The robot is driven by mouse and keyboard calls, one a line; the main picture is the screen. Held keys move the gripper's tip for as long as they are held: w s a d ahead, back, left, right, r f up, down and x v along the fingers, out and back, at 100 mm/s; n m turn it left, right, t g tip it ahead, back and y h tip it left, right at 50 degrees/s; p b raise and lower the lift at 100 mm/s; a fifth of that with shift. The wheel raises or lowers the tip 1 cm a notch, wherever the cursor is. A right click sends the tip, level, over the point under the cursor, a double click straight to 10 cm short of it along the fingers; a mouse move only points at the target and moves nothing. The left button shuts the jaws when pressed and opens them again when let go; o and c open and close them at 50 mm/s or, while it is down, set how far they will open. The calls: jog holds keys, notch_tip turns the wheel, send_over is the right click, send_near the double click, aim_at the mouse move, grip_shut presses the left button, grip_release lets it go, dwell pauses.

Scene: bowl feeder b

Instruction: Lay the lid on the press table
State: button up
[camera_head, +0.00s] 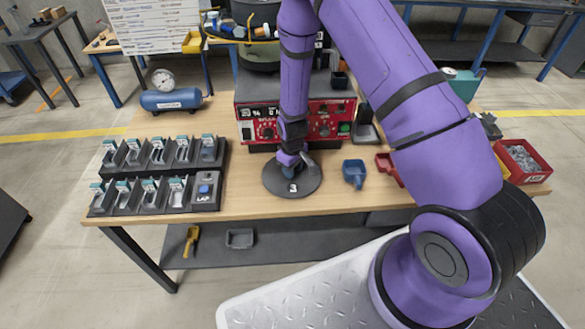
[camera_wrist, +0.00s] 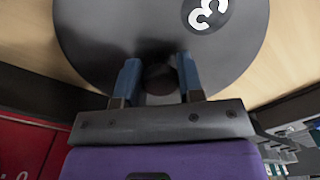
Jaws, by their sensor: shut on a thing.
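The lid (camera_head: 280,186) is a dark round disc with a white "3" label. In the head view it is over the wooden table (camera_head: 250,205), in front of the red control box. In the wrist view the lid (camera_wrist: 100,40) fills the top middle. My gripper (camera_wrist: 158,72) has its two blue fingers shut on the lid's central knob, which is partly hidden between them. My gripper also shows in the head view (camera_head: 293,166), above the lid's middle. The lid looks about level. I cannot tell whether it touches the tabletop.
The red control box (camera_head: 262,128) stands behind the lid, with the dark bowl (camera_head: 258,55) above it. A rack of small bins (camera_head: 160,175) is at left, a blue scoop (camera_head: 354,173) and red scoop (camera_head: 388,168) at right. A red bin (camera_head: 522,160) stands far right.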

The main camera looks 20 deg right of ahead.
jog(key=o, duration=1.1)
notch_tip(320, 180, up, 28)
jog(key=s+d+f+m+t, duration=0.1)
jog(key=s, duration=0.1)
jog(key=s+d+r+m+t, duration=0.3)
jog(key=s+r, duration=1.3)
jog(key=r, duration=0.4)
jog(key=shift+r, duration=0.4)
jog(key=shift+o, duration=0.4)
jog(key=s+d+r+m+t, duration=0.1)
jog(key=s+r, duration=0.2)
jog(key=s, duration=0.7)
jog(key=shift+s+r, duration=0.3)
jog(key=shift+s, duration=0.05)
jog(key=shift+w, duration=0.1)
